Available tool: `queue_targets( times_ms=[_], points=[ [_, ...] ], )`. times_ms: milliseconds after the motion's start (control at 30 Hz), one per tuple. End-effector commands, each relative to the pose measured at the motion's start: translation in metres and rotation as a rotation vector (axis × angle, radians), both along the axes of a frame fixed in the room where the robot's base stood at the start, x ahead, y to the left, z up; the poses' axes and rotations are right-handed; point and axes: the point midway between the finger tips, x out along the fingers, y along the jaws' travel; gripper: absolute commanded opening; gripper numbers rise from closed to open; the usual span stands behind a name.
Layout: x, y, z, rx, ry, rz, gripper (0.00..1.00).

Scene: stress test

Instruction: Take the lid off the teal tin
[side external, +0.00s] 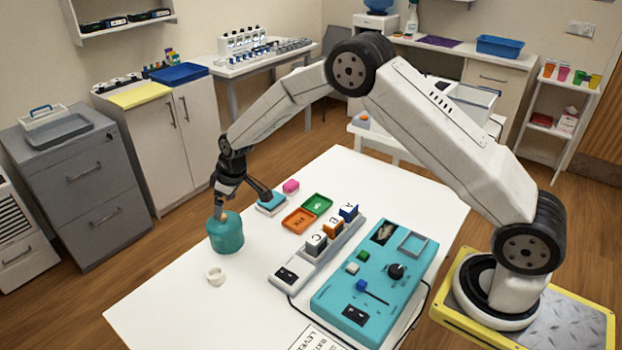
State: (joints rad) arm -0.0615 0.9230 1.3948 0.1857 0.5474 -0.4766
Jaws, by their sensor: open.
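The teal tin (226,236) stands upright near the left edge of the white table, in the side external view. Its top is teal too; I cannot make out a seam between lid and body. My gripper (244,202) is just above the tin, with its dark fingers spread apart. One finger comes down at the top of the tin; the other reaches out to the right, over the teal-and-white block. Whether a finger touches the lid cannot be told. A knob on the lid, if there is one, is hidden by the finger.
A white ring (215,276) lies in front of the tin. Right of my gripper are a teal-and-white block (270,206), a pink item (291,186), an orange tray (298,221) and a green tray (318,204). Lettered blocks and a teal control panel (345,293) stand further right. The table's front left is clear.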

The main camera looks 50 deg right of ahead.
Motion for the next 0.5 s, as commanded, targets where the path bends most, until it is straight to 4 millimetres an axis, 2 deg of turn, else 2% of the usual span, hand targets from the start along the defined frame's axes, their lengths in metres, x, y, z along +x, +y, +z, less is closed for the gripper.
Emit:
queue_targets(
  times_ms=[300, 500],
  points=[
    [0.008, 0.007, -0.031, -0.001, 0.001, 0.0, 1.0],
    [0.012, 0.007, -0.041, -0.001, -0.001, -0.002, 1.0]
  ],
)
